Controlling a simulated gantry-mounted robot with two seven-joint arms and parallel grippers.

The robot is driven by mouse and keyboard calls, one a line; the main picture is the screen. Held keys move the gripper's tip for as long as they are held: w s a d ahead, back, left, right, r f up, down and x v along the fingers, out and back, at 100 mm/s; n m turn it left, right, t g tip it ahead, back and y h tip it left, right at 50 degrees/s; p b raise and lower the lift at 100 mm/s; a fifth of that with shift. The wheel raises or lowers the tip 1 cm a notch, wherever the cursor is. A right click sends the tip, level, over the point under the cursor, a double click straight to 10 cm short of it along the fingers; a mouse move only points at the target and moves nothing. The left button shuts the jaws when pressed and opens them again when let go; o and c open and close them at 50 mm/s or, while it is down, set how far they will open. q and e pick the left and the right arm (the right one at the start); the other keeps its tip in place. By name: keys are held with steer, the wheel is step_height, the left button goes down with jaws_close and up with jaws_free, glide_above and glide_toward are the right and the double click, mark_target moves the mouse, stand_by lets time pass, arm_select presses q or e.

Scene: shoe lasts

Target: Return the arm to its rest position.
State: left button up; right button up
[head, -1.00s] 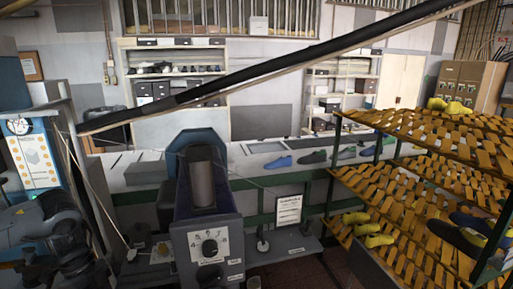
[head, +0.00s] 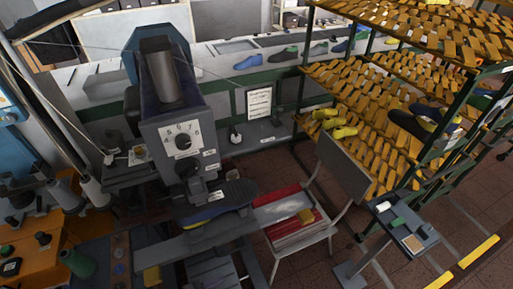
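Neither of my grippers can be made out in the head view. The dark machine (head: 172,115) with a numbered dial (head: 183,141) stands left of centre. A dark shoe-shaped piece with a blue edge (head: 215,203) sits low in front of it. Whether anything holds that piece cannot be told.
A slatted rack (head: 400,110) with yellow lasts (head: 333,130) and dark shoes stands at right. A chair (head: 345,168) and a small stand (head: 402,232) are in front of it. An orange bench (head: 30,250) is at lower left. Tiled floor (head: 480,195) is open at right.

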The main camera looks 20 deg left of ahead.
arm_select(q)
steer(key=s+a+r+n+g+y, duration=0.2)
steer(key=s+a+n+g+y, duration=0.3)
steer(key=s+a+n+y, duration=0.15)
step_height(320, 180, up, 18)
steer(key=p, duration=1.8)
steer(key=shift+s+d+m+g, duration=0.3)
steer(key=shift+d+m, duration=0.05)
steer(key=shift+d, duration=0.05)
steer(key=shift+f+y, duration=0.15)
steer(key=shift+y, duration=0.1)
steer(key=shift+o, duration=0.3)
